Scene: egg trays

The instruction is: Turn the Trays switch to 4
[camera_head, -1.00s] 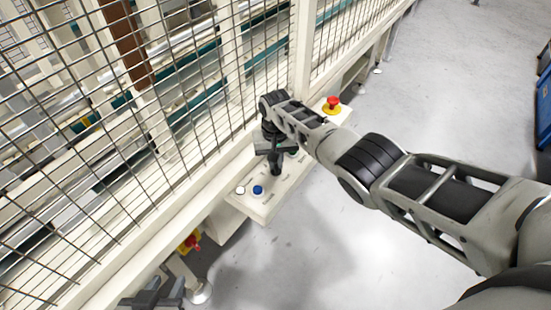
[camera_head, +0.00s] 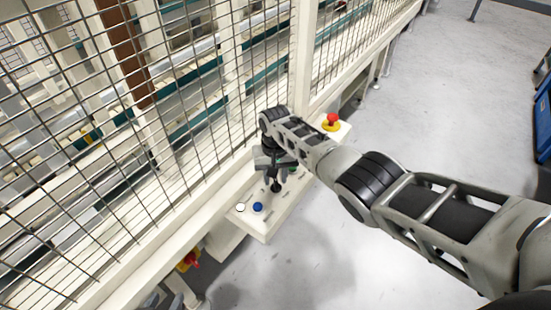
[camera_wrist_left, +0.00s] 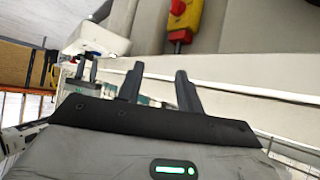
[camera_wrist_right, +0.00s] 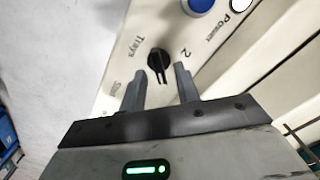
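The black Trays switch (camera_wrist_right: 158,62) is a rotary knob on the cream control panel (camera_head: 254,224). In the right wrist view the word "Trays" stands to its left and a "2" to its right. My right gripper (camera_wrist_right: 160,70) is open, its two fingers pointing at the knob, with the fingertips close to either side of its near end. I cannot tell whether they touch it. In the head view my right gripper (camera_head: 275,186) is over the panel, and the arm hides part of it. My left gripper (camera_wrist_left: 158,70) is open and empty, away from the panel.
A blue button (camera_head: 258,207) and a white button (camera_head: 240,207) sit on the panel near the knob. A red emergency stop (camera_head: 332,120) is at its far end. Another red-and-yellow stop (camera_wrist_left: 178,8) is below. Wire mesh fencing (camera_head: 180,130) stands behind the panel.

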